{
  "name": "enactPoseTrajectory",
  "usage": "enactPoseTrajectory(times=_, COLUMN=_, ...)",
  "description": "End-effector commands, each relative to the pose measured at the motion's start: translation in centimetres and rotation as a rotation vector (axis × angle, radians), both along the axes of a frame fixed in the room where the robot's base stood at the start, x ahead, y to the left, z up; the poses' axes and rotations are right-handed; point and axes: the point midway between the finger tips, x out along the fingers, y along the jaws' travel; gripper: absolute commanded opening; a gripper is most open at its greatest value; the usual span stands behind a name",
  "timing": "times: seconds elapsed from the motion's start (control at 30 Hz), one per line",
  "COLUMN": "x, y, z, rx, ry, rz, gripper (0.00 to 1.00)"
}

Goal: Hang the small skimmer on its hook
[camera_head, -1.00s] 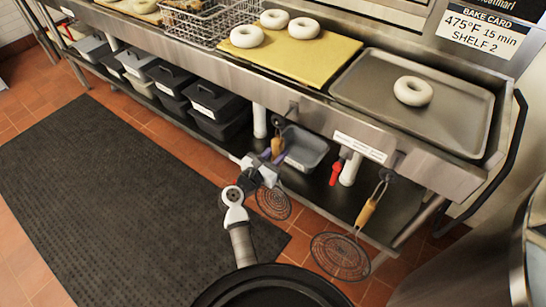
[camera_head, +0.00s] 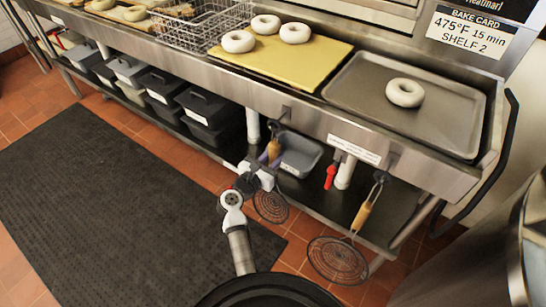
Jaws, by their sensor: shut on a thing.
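The small skimmer (camera_head: 271,206) has a round dark wire head and a tan handle (camera_head: 273,150). It is upright, head down, in front of the counter's front edge. My gripper (camera_head: 270,164) is shut on it around the lower handle, partly hidden by my wrist. The skimmer's top end is close below a hook (camera_head: 286,113) on the counter's steel front. I cannot tell whether its loop is on that hook or just beside it. A larger skimmer (camera_head: 338,260) with a tan handle hangs from another hook (camera_head: 393,159) to the right.
A grey bin (camera_head: 300,154) and black bins (camera_head: 210,107) stand on the lower shelf. A tray (camera_head: 440,120) with a bagel is above. The dark mat (camera_head: 100,210) is clear.

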Motion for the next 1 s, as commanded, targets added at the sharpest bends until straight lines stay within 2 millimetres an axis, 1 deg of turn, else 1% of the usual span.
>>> enactPoseTrajectory(times=0.03, x=0.0, y=0.0, z=0.1, rx=0.0, ry=-0.002, rz=0.0, gripper=0.0)
enactPoseTrajectory(times=0.07, x=0.0, y=0.0, z=0.1, rx=0.0, ry=-0.002, rz=0.0, gripper=0.29)
enactPoseTrajectory(times=0.23, x=0.0, y=0.0, z=0.1, rx=-0.001, ry=-0.001, rz=0.0, gripper=0.52)
enactPoseTrajectory(times=0.53, x=-0.1, y=0.1, z=-0.1, rx=0.0, ry=0.001, rz=0.0, gripper=0.52)
enactPoseTrajectory(times=0.63, x=-0.7, y=0.6, z=-0.2, rx=-0.001, ry=0.002, rz=0.002, gripper=0.52)
enactPoseTrajectory(times=0.77, x=-2.5, y=1.9, z=-0.1, rx=0.0, ry=0.001, rz=0.004, gripper=0.52)
enactPoseTrajectory(times=1.0, x=-7.0, y=5.1, z=0.2, rx=0.001, ry=0.001, rz=0.003, gripper=0.52)
